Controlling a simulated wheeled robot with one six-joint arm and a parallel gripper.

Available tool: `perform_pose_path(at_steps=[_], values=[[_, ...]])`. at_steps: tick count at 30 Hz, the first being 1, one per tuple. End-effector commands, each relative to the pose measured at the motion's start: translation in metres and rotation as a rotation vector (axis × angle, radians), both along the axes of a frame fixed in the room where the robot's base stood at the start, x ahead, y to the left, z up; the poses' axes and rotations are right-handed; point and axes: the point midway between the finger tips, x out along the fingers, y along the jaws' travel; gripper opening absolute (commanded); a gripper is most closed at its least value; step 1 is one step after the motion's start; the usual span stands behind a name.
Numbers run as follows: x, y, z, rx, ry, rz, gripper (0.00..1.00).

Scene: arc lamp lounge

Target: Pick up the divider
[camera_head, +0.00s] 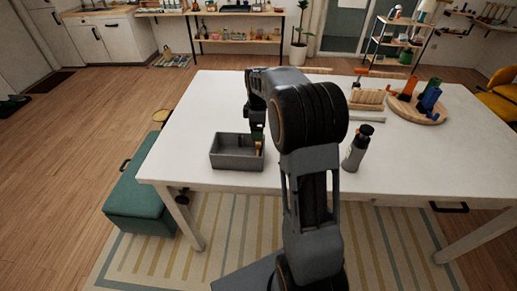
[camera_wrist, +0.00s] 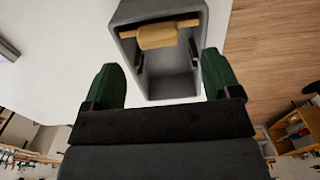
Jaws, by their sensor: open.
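A grey open box (camera_head: 236,163) stands near the left front of the white table. It also shows in the wrist view (camera_wrist: 170,88). A light wooden piece (camera_wrist: 157,36), a thin bar with a thicker middle, lies across the box there; I take it to be the divider, but cannot be sure. A bit of yellowish wood shows at the box's right end in the head view (camera_head: 259,147). My gripper (camera_wrist: 160,66) is open, its green fingers apart on either side of the box in the picture, with nothing between them. In the head view my arm partly hides it.
A grey bottle with a dark cap (camera_head: 355,150) stands right of my arm. A wooden rack (camera_head: 366,98) and a round board (camera_head: 420,112) with coloured items stand at the back right. The white table (camera_head: 195,110) is clear behind the box. A green chest (camera_head: 141,198) stands beside it.

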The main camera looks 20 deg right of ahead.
Motion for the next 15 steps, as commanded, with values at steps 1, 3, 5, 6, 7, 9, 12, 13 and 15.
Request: perform_pose_path(at_steps=[1,3,5,6,7,9,12,13,15], values=[[0.000,0.000,-0.004,0.001,0.002,0.000,0.83],[0.000,0.000,-0.008,0.000,0.000,0.000,0.83],[0.000,0.000,-0.010,0.000,0.001,0.000,0.83],[0.000,0.000,-0.011,0.000,0.001,0.000,0.83],[0.000,0.000,-0.013,0.000,0.002,-0.001,0.83],[0.000,-0.001,-0.021,0.001,0.003,-0.001,0.83],[0.001,-0.002,-0.035,0.002,0.005,-0.001,0.83],[0.001,-0.002,-0.038,0.001,0.003,-0.001,0.83],[0.001,-0.002,-0.048,0.001,0.003,-0.001,0.83]])
